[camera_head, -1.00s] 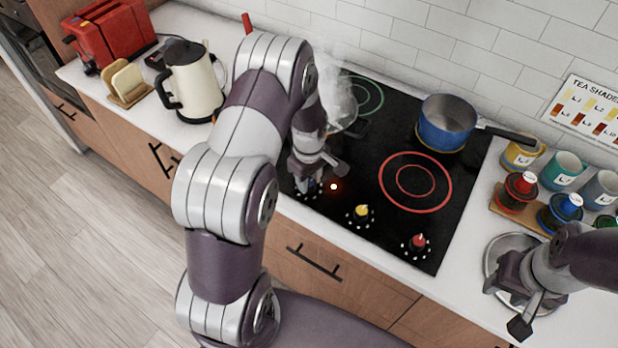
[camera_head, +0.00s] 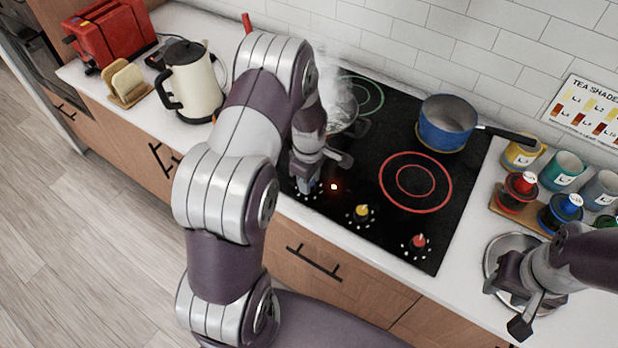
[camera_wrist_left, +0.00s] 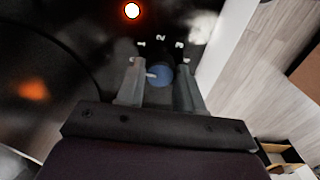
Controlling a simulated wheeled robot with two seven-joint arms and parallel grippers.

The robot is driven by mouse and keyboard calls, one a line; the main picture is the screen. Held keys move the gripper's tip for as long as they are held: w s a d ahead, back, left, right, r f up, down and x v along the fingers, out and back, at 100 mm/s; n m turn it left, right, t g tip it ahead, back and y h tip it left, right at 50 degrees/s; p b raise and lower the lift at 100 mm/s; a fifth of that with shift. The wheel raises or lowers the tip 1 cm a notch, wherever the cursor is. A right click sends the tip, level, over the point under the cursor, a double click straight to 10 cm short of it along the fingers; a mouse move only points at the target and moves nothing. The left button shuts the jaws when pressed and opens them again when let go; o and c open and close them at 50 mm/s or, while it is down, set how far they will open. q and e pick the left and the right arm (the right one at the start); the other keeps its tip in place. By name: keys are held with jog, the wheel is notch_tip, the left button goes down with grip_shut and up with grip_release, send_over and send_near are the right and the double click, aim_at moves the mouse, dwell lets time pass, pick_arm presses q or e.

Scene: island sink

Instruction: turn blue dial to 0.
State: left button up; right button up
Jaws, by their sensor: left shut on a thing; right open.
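The blue dial (camera_wrist_left: 160,75) sits between the fingers of my left gripper (camera_wrist_left: 160,82), which is shut on it. In the wrist view its pale pointer mark faces left, and printed numerals, 1, 2 and 3 among them, arc around it. In the head view my left gripper (camera_head: 309,187) is down at the left end of the dial row on the black cooktop (camera_head: 370,215), and mostly covers the dial. An orange light (camera_head: 333,187) glows beside it. My right gripper (camera_head: 507,305) is open and empty over a round metal dish (camera_head: 497,251) at the right.
Yellow (camera_head: 362,211) and red (camera_head: 418,241) dials stand along the cooktop's front edge. A steaming pan (camera_head: 343,112) sits behind my left gripper, a blue pot (camera_head: 446,125) at the back right. A kettle (camera_head: 192,85) stands left; bottles (camera_head: 517,190) and mugs (camera_head: 563,170) stand right.

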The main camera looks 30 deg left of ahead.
pick_arm(q)
jog(key=o, duration=1)
jog(key=shift+o, duration=0.2)
jog(key=shift+r, duration=0.1)
notch_tip(320, 180, up, 13)
jog(key=b, duration=0.2)
jog(key=shift+f, duration=0.2)
jog(key=s+d+m+t, duration=0.1)
jog(key=s+d+m, duration=0.7)
jog(key=s+m, duration=0.5)
jog(key=m, duration=0.4)
jog(key=shift+s+d+r, duration=0.2)
jog(key=shift+s, duration=0.1)
